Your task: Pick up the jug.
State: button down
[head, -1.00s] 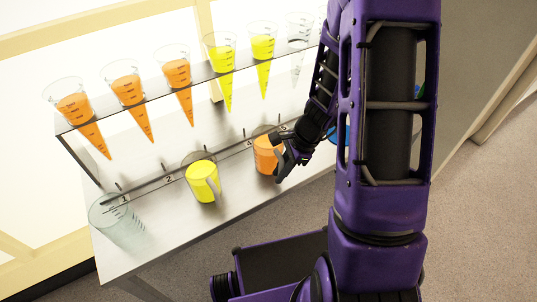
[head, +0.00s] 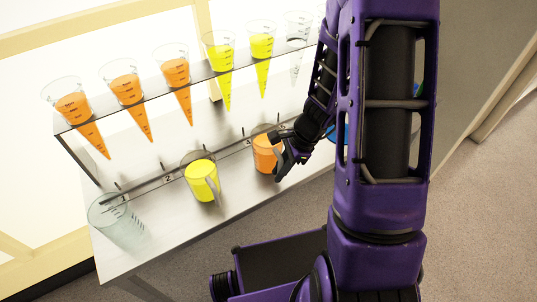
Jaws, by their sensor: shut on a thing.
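The jug with orange liquid (head: 264,153) stands on the lower shelf, to the right of the middle of the row. My gripper (head: 280,152) is at its right side, shut on it. The jug looks upright and appears to rest on the shelf. Its handle side and part of its body are hidden behind my gripper's fingers.
A jug with yellow liquid (head: 201,180) and a clear empty jug (head: 122,221) stand to the left on the shelf (head: 165,237). Cones with orange (head: 126,90) and yellow (head: 221,58) liquid hang in the upper rack. A blue thing is partly hidden behind my arm.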

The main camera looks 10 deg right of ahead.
aim_at(271, 147)
jog(key=shift+r, duration=0.15)
notch_tip(271, 147, up, 9)
jog(key=p, duration=0.3)
jog(key=shift+w+r, duration=0.1)
jog(key=shift+w+a+r+n, duration=0.15)
jog(key=shift+n, duration=0.45)
jog(key=shift+w+a+n+g, duration=0.15)
jog(key=shift+w+n+g, duration=0.1)
jog(key=shift+n+g, duration=0.4)
jog(key=w+n+g, duration=0.1)
jog(key=n, duration=0.2)
jog(key=w+n+g+h, duration=0.1)
jog(key=n, duration=0.3)
jog(key=w+f+n+g+h, duration=0.1)
jog(key=n, duration=0.3)
jog(key=shift+a+f, duration=0.1)
jog(key=shift+a, duration=0.25)
jog(key=n+h, duration=0.1)
jog(key=n, duration=0.1)
jog(key=w+n, duration=0.1)
jog(key=n, duration=0.1)
jog(key=shift+w+d+f+g+h, duration=0.1)
jog(key=shift+w+d+g+h, duration=0.1)
jog(key=shift+g+h, duration=0.2)
jog(key=shift+n, duration=0.25)
